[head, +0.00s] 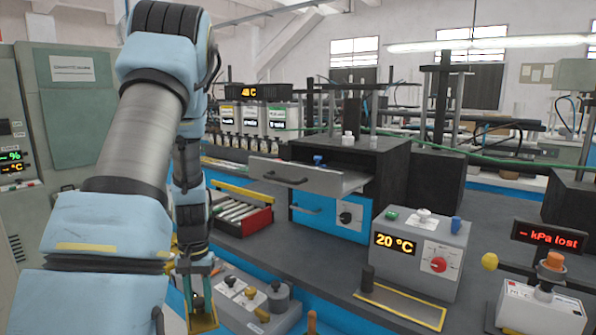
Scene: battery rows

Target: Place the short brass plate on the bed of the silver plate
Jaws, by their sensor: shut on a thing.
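My gripper (197,290) is low at the left of the head view, above the front edge of the bench, partly hidden by my own arm. It is shut on a small brass-coloured piece (204,324), which looks like the short brass plate; its lower end is near the picture's bottom edge. A flat grey plate with a yellow rim (400,304) lies on the bench in front of the 20 °C box, well to the right of my gripper. I cannot tell for sure whether it is the silver plate.
A grey box with knobs (250,300) stands just right of my gripper. Behind it is a red tray of battery cells (241,213). A black cabinet has an open drawer (305,178) jutting out. The 20 °C box (418,250) and a kPa device (540,308) stand at right.

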